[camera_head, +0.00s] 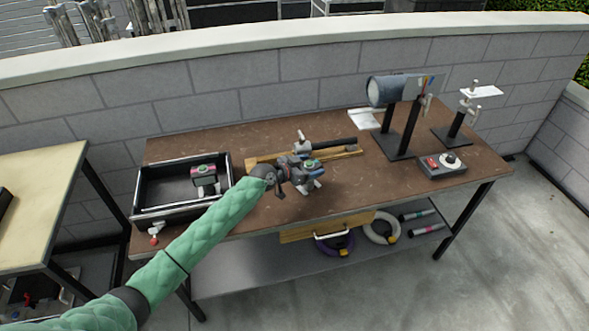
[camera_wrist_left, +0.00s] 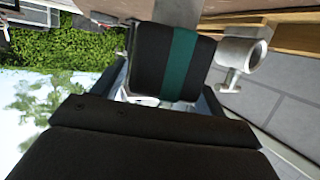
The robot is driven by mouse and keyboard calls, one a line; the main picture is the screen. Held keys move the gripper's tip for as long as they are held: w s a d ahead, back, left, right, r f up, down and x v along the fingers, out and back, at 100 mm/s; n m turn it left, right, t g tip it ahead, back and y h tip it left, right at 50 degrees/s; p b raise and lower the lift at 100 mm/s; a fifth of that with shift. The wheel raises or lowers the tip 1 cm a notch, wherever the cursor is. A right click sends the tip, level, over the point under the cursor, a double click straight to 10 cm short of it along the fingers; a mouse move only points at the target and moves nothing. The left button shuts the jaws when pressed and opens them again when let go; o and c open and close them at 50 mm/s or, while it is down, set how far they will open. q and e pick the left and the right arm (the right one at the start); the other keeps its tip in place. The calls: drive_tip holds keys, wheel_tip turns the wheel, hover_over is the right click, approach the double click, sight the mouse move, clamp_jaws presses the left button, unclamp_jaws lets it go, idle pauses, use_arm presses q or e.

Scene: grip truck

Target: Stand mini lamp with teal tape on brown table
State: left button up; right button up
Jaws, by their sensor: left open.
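The mini lamp with teal tape shows in the left wrist view as a dark block with a teal band (camera_wrist_left: 178,64). In the head view it is a small dark piece with a teal top (camera_head: 312,165) at my left gripper, above or on the brown table (camera_head: 240,215). My left gripper (camera_head: 305,177) is open, with its fingers (camera_wrist_left: 165,95) near the lamp's sides; I cannot tell whether they touch it. The lamp's lower part is hidden. My right gripper is not in view.
A black open tray (camera_head: 146,193) at the table's left holds a similar small lamp (camera_head: 205,173). A wooden piece (camera_head: 340,153) lies behind my gripper. A black stand with a grey cylinder (camera_head: 386,91) and a control box (camera_head: 442,166) stand at the right. The front middle is clear.

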sight(306, 168)
use_arm(q)
drive_tip(key=shift+b+v, duration=0.5)
drive_tip(key=shift+v, duration=0.45)
drive_tip(key=shift+s+a, duration=0.45)
drive_tip(key=shift+a, duration=0.05)
drive_tip(key=b+v, duration=0.3)
drive_tip(key=v, duration=0.6)
drive_tip(key=shift+r, duration=0.2)
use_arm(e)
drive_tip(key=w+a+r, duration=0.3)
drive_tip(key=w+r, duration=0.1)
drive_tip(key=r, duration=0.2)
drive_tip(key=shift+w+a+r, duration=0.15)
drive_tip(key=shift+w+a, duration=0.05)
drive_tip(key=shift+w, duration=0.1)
use_arm(q)
drive_tip(key=shift+w, duration=0.15)
